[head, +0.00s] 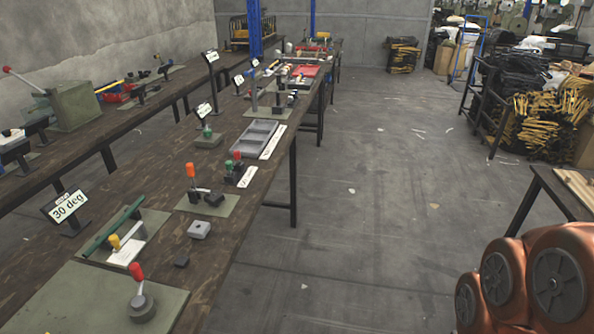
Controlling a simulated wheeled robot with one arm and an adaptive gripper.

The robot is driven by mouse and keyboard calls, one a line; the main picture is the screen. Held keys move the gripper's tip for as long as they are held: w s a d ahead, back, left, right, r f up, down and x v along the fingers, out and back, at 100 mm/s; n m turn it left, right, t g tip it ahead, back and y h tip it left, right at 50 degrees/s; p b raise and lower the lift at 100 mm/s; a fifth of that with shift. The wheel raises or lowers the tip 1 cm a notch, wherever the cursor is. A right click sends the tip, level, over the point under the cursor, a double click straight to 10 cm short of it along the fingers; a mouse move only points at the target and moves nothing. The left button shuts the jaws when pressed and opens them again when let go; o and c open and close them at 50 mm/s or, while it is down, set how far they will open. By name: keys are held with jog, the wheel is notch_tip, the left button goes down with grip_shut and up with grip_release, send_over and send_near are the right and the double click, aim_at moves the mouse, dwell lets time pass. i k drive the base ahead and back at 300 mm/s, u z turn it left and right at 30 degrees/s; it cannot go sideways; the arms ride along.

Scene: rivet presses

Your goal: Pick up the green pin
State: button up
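A small green-topped peg (229,167) stands beside a red-topped peg (238,156) in a dark block on the long wooden bench, near its right edge. Another green-topped upright piece (207,131) stands on a grey-green block farther back. Both are small here, and I cannot tell for certain which one is the green pin. My gripper is not in view; only copper-coloured links of my arm show at the lower right.
The bench (225,226) also holds a grey tray (247,134), an orange-handled lever (190,171), a red-knobbed lever (136,272) and a "30 deg" sign (68,205). A wooden table (548,190) stands at the right.

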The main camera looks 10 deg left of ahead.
aim_at(228, 165)
jog(key=z, duration=0.25)
jog(key=k, duration=0.4)
jog(key=i, duration=1.6)
jog(key=u, duration=1.4)
jog(key=i, duration=0.95)
jog(key=u, duration=1.35)
jog(key=i, duration=0.35)
jog(key=u, duration=0.4)
